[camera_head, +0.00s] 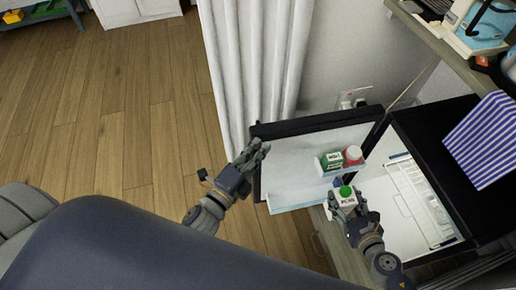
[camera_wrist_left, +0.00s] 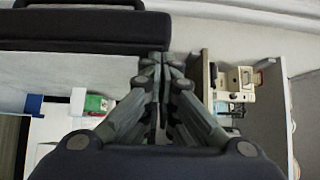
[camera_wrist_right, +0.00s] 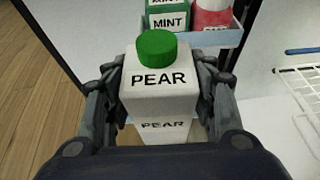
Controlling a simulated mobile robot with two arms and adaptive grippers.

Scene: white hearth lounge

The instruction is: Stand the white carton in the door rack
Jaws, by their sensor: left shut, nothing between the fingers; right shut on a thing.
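The white carton (camera_wrist_right: 158,92) has a green cap and the word PEAR on it. My right gripper (camera_head: 347,207) is shut on it and holds it upright, cap up, in front of the door rack. The carton also shows in the head view (camera_head: 346,194). The door rack (camera_head: 331,168) is a pale blue tray on the inside of the open fridge door (camera_head: 290,160); it holds a green MINT box (camera_head: 331,160) and a red-and-white container (camera_head: 354,155). My left gripper (camera_head: 262,150) is shut and empty at the door's outer left edge; whether it touches is unclear.
The open fridge (camera_head: 425,180) has a white wire shelf (camera_head: 420,200) inside. A striped cloth (camera_head: 482,140) hangs over its right side. A wooden shelf (camera_head: 440,40) with appliances is above. A white curtain (camera_head: 258,60) hangs behind the door. The wooden floor at left is open.

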